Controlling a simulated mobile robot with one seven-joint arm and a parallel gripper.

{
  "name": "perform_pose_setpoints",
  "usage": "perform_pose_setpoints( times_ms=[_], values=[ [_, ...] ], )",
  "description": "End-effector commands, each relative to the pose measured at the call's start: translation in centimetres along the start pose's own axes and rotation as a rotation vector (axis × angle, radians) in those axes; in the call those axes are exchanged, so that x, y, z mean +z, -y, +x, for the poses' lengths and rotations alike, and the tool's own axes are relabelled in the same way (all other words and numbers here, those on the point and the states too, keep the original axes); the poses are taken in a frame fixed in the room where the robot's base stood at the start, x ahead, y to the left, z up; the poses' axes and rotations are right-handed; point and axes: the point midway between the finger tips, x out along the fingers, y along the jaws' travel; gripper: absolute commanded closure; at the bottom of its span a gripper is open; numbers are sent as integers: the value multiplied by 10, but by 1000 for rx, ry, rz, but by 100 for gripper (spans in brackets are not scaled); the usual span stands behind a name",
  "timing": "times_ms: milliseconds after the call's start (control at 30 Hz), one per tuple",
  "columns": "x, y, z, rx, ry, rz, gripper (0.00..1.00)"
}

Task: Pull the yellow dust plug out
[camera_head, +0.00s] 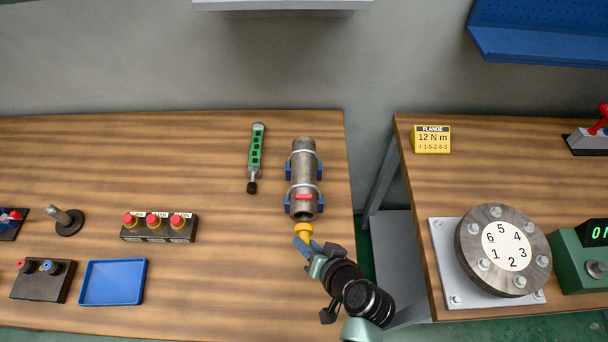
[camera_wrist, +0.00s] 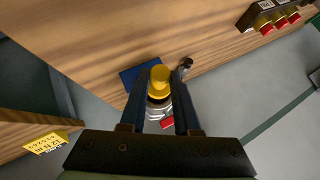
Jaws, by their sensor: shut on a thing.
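The grey pipe (camera_head: 303,177) lies on the left bench in the head view, held by blue vises (camera_head: 319,171) with pale straps. It has a red label near its front end, which shows a dark opening. The yellow dust plug (camera_head: 303,229) is just in front of that opening, with what looks like a small gap between them. My gripper (camera_head: 304,241) is shut on the plug from the near side. In the wrist view the yellow plug (camera_wrist: 159,81) sits between the two dark fingers of my gripper (camera_wrist: 160,88). The fingers partly hide what lies behind.
A green tool (camera_head: 256,155) lies left of the pipe. A button box (camera_head: 159,229), a blue tray (camera_head: 113,302) and a post on a base (camera_head: 66,219) are further left. A gap separates this bench from the right one, which bears a bolted flange (camera_head: 475,260).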

Motion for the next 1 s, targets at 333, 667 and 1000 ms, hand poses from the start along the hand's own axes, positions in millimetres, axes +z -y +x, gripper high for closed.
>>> perform_pose_setpoints(
  times_ms=[333, 667, 1000],
  values=[
    [6, 0, -6, 0, -1, -1, 100],
    [7, 8, -22, 0, 1, 1, 100],
    [12, 20, -54, 0, 0, 0, 100]
  ],
)
